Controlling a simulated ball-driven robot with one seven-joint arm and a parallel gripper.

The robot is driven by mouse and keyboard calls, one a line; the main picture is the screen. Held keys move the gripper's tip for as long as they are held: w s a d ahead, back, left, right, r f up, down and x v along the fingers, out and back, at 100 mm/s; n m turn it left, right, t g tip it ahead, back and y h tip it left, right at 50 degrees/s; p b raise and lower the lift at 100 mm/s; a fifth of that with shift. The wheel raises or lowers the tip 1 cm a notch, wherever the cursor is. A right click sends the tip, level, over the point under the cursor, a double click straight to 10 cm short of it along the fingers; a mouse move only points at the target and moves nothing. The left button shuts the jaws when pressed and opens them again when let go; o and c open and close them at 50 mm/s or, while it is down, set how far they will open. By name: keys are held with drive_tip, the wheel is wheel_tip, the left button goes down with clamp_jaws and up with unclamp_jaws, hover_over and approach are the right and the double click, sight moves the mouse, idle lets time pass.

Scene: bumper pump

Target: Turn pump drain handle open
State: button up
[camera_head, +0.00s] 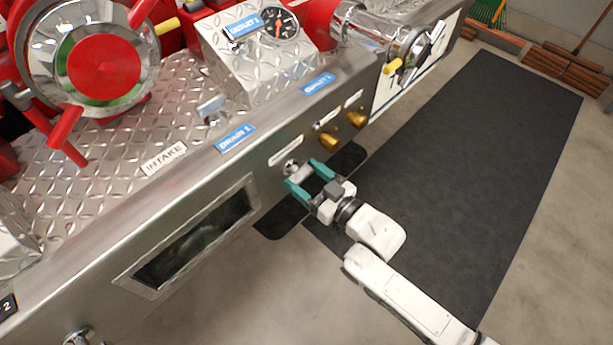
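The pump drain handle (294,167) is a small silver knob on the front face of the metal bumper, below and right of the blue "DRAIN 1" label (235,138). My gripper (306,176) has two teal fingers, spread apart, pointing at the bumper face. The fingertips are right at the knob, one on each side of it as seen here. I cannot tell whether they touch it. My white arm comes in from the lower right.
Two brass fittings (328,142) stick out of the bumper face just right of the knob. A rectangular opening (190,240) lies to the left. A dark floor mat (480,150) is clear.

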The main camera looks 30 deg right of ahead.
drive_tip(key=c, duration=0.5)
drive_tip(key=n, duration=0.4)
drive_tip(key=shift+a+r+n, duration=0.1)
drive_tip(key=shift+n, duration=0.3)
drive_tip(key=o, duration=1.1)
drive_tip(key=shift+c, duration=0.2)
drive_tip(key=shift+s+d, duration=0.25)
drive_tip(key=shift+s, duration=0.2)
drive_tip(key=p+v, duration=0.1)
drive_tip(key=v, duration=0.8)
drive_tip(key=shift+s, duration=0.4)
